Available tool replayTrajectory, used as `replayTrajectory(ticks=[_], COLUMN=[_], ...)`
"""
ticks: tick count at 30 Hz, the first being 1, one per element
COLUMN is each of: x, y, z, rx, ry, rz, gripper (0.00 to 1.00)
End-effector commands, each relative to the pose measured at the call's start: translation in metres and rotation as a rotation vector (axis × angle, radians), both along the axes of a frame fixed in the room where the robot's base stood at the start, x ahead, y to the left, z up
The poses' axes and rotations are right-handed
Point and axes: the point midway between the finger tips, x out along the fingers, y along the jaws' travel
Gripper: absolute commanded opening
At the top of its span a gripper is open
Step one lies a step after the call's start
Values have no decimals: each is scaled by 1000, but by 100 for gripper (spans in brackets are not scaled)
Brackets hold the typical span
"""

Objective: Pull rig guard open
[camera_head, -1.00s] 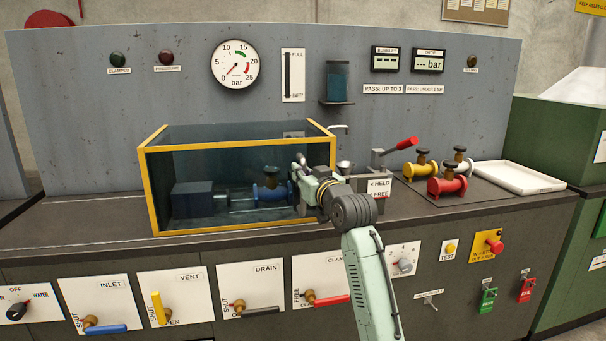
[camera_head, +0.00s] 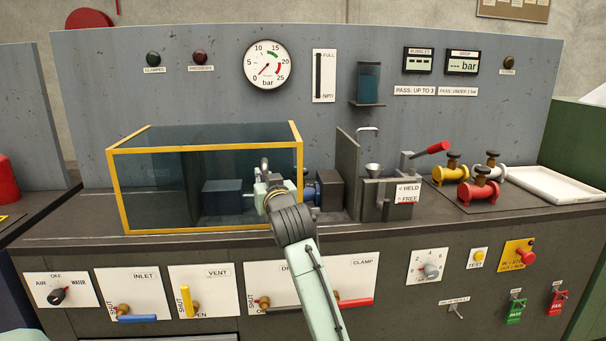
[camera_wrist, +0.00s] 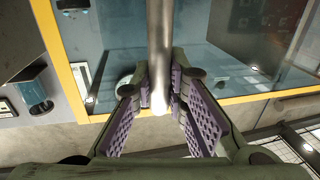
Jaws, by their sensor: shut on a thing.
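The rig guard (camera_head: 203,148) is a dark clear box with yellow edges on the bench. It stands to the left, and the fixture's right part is outside it. My gripper (camera_head: 264,184) is at the guard's front right side. In the wrist view my gripper (camera_wrist: 160,104) is shut around a round metal handle bar (camera_wrist: 159,50). The guard's yellow frame (camera_wrist: 70,75) and clear panel show beside and behind it. A blue valve (camera_head: 311,189) is partly hidden behind my arm, between dark blocks.
A grey upright plate (camera_head: 348,175) and a clamp lever with a red grip (camera_head: 431,148) stand to the right. Several coloured valves and a white tray (camera_head: 549,185) are farther right. The bench left of the guard (camera_head: 60,215) is clear.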

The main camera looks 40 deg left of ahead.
Motion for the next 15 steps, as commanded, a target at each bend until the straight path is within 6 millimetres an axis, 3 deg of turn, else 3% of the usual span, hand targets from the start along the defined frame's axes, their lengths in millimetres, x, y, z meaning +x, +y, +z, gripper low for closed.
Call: replayTrajectory(ticks=[3,15], x=[-38,-142], y=[31,120], z=[1,-1], rx=[-3,-4], ry=[1,1], rz=[10,8], gripper=[0,0])
